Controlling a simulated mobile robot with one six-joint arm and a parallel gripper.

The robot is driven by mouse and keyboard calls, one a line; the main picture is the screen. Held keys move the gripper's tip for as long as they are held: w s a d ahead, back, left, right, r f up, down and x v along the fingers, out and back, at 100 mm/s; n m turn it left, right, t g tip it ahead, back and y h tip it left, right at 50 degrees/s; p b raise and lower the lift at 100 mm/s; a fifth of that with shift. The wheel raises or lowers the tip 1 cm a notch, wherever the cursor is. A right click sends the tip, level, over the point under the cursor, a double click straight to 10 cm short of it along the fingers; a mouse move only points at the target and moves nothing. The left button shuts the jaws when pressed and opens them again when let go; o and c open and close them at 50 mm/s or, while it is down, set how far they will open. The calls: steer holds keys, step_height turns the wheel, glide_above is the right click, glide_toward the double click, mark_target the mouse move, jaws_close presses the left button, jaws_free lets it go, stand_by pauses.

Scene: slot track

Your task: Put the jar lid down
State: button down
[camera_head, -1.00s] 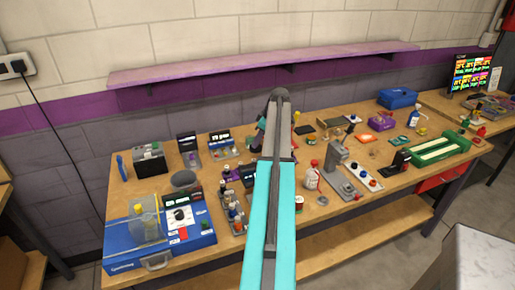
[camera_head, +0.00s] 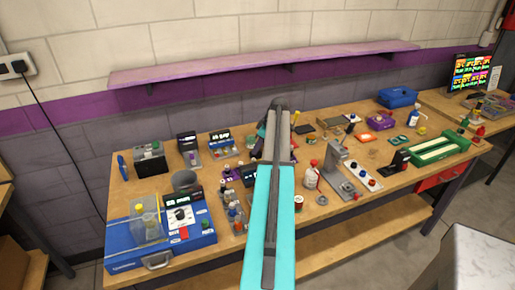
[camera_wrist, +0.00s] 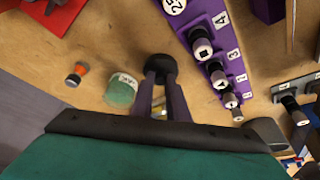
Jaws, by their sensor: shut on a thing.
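In the wrist view the two fingers of my gripper (camera_wrist: 159,82) are shut on a dark round piece, which I take for the jar lid (camera_wrist: 161,67). They hold it above the wooden bench, and its height above the wood is hard to tell. A pale green jar with a label (camera_wrist: 121,91) stands just left of the fingers, apart from the lid. In the head view my own arm covers the lid, and the fingertips cannot be made out.
A small orange-topped vial (camera_wrist: 75,74) stands at left, and a red object (camera_wrist: 45,15) lies at upper left. Bare wood lies between them. A shelf (camera_head: 260,66) runs above the bench (camera_head: 385,178).

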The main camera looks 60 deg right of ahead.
steer(key=c, duration=1.7)
jaws_free()
steer(key=shift+r, duration=0.2)
steer(key=shift+b+v, duration=1.25)
steer(key=shift+v, duration=4.7)
